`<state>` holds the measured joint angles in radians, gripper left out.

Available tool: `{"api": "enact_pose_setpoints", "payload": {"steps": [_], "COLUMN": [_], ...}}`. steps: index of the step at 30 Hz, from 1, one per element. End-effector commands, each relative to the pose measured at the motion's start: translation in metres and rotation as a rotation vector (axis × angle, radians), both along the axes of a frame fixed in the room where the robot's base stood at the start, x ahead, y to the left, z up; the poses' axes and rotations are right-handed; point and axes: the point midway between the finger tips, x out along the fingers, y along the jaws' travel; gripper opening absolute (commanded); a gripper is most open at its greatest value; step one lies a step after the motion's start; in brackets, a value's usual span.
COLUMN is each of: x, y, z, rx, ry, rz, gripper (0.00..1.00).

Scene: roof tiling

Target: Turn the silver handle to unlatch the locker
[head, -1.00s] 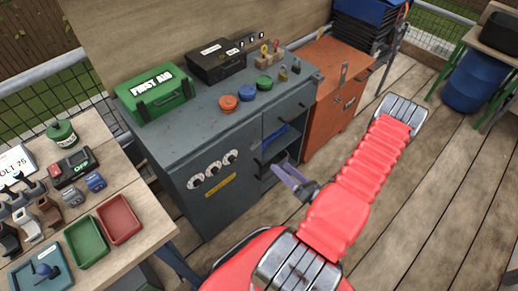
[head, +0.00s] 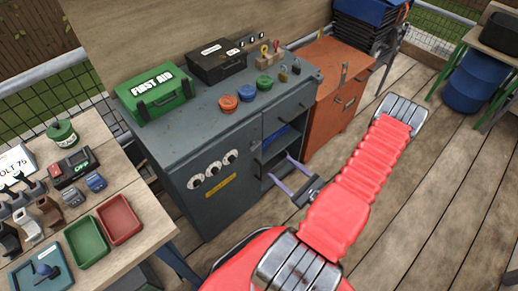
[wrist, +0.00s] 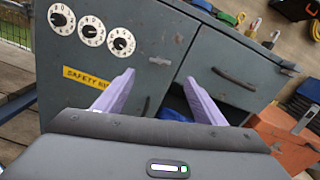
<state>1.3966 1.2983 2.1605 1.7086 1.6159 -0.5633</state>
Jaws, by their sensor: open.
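The locker is a grey cabinet (head: 205,195) with three white dials and a yellow label on its door; the door also shows in the wrist view (wrist: 110,60). A narrow grey upright handle (wrist: 146,105) sits near the door's right edge and looks dark in the head view (head: 258,166). A small pale metal bar (wrist: 160,61) lies above it; I cannot tell for sure which is the silver handle. My gripper (head: 279,165) is open and empty, its purple fingers pointing at the locker. In the wrist view, the fingers (wrist: 160,77) stand either side of the upright handle, with no visible contact.
Right of the door are a drawer (wrist: 235,80) and an open compartment holding something blue (wrist: 174,115). An orange cabinet (head: 335,95) adjoins on the right. A workbench (head: 140,185) with trays stands at the left.

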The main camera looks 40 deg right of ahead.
Motion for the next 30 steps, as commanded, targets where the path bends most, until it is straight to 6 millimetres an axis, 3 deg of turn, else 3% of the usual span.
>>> {"api": "enact_pose_setpoints", "payload": {"steps": [11,30], "x": [0.007,0.067], "y": [0.001,0.003], "z": [0.000,0.000], "rx": [0.002,0.002], "ry": [0.001,0.001], "rz": [0.003,0.003], "gripper": [0.64,0.64]}}
